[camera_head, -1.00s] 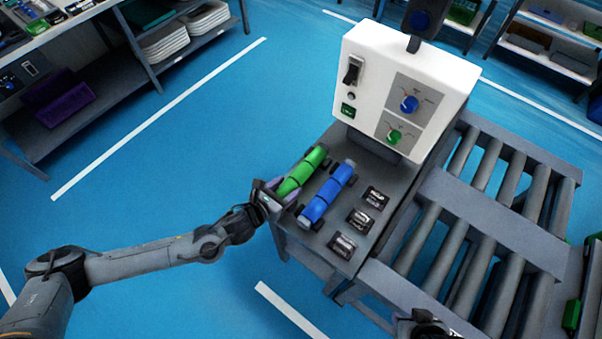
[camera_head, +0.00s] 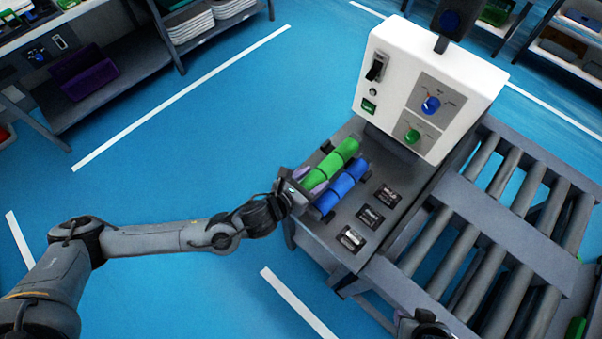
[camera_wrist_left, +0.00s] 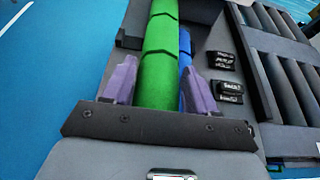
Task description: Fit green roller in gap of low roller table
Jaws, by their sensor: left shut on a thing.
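The green roller (camera_head: 331,162) is held near its lower end by my left gripper (camera_head: 308,190). It overlaps the blue roller (camera_head: 343,187) in the head view and looks raised off the grey stand (camera_head: 330,243). In the left wrist view the green roller (camera_wrist_left: 160,62) runs lengthwise between the two purple fingers (camera_wrist_left: 160,88), and the blue roller (camera_wrist_left: 186,70) shows partly behind it. The low roller table (camera_head: 510,228) with grey rollers stands at the right. A dark part of my right arm shows at the bottom edge; its fingers cannot be made out.
A white control box (camera_head: 425,90) with knobs and a switch stands at the back of the stand. Several small black labelled blocks (camera_head: 370,216) lie right of the blue roller. A shelf (camera_head: 100,85) is at the upper left. Blue floor between is clear.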

